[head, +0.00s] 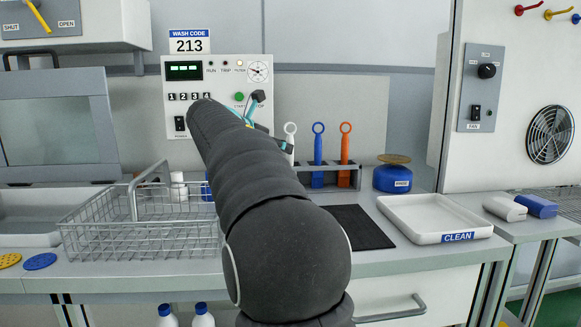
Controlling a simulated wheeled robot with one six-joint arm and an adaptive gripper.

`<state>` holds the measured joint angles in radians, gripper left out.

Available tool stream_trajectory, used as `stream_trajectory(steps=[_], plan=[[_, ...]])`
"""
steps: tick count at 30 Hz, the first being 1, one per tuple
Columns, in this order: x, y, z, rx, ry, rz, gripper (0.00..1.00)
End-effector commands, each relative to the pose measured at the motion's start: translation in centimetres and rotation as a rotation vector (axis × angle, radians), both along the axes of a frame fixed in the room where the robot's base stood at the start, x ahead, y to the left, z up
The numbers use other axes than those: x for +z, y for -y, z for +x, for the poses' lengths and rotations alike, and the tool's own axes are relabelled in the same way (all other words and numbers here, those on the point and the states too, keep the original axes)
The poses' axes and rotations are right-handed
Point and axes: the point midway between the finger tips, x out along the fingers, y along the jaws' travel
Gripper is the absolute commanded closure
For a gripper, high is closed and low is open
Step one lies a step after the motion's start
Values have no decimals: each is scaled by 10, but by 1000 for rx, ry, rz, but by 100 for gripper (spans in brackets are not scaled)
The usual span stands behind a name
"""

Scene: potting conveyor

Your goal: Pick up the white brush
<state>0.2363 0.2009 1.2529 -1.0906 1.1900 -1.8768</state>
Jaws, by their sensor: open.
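The white brush (290,129) stands upright in the rack, leftmost of the coloured brushes, with its ring end on top. Its lower part is hidden by my gripper and arm. My gripper (272,122) is open and mostly hidden behind my dark arm; a dark tip shows at upper left of the brush, and another dark and teal part shows in front of the brush's handle. I cannot tell whether it touches the brush.
A blue brush (318,150) and an orange brush (345,150) stand to the right in the rack (330,167). A wire basket (130,238) is left. A blue tin (393,179), white CLEAN tray (436,238) and black mat (357,228) lie right.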

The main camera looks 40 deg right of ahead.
Motion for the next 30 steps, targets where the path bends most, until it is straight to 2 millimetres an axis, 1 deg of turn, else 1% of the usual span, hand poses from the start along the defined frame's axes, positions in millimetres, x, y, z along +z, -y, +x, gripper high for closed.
stream_trajectory(steps=[5, 11, 15, 22, 23, 24, 26, 27, 28, 29, 30], plan=[[-5, 8, 0, -1, -1, 1, 49], [-19, 32, 0, -2, -2, 0, 49], [-23, 46, 4, -1, -2, 1, 49], [-24, 47, 5, 1, -1, 0, 49], [-24, 47, 5, 1, -1, 0, 54], [-24, 47, 5, 1, -1, 0, 64], [-24, 47, 5, 1, -1, 0, 79], [-24, 47, 5, 1, -1, 0, 89], [-24, 47, 5, 1, -1, 0, 97], [-24, 47, 5, 1, -1, 0, 100], [-24, 47, 5, 1, -1, 0, 100]])
